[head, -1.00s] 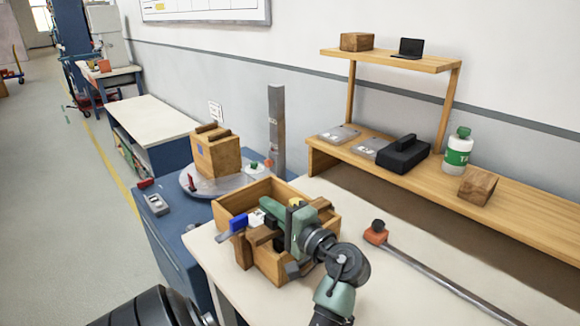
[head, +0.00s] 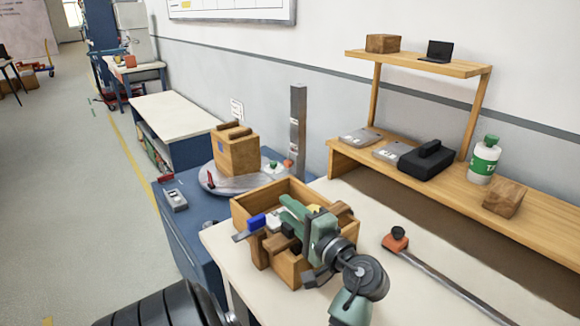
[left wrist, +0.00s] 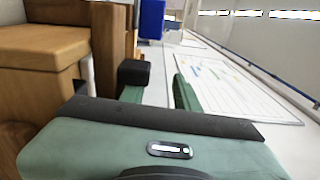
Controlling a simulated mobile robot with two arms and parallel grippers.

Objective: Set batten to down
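An open wooden box (head: 246,206) stands at the near left corner of the white table, with brown wooden bars on and beside it. One bar (head: 341,209) shows at its right side. I cannot tell which piece is the batten. A blue block (head: 257,221) sits at the box's left side and also shows in the left wrist view (left wrist: 152,18). My green left gripper (head: 290,211) is over the box, its fingers apart. In the left wrist view its fingers (left wrist: 158,95) have a gap between them, with a black block (left wrist: 133,73) by the left finger. My right gripper is not in view.
A red-ended rod (head: 396,240) lies on the white table (head: 430,215) to the right. Behind, a wooden shelf (head: 350,150) holds a black case (head: 427,160) and a bottle (head: 484,160). A wooden crate (head: 237,155) stands on a round plate (head: 212,187) behind the box.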

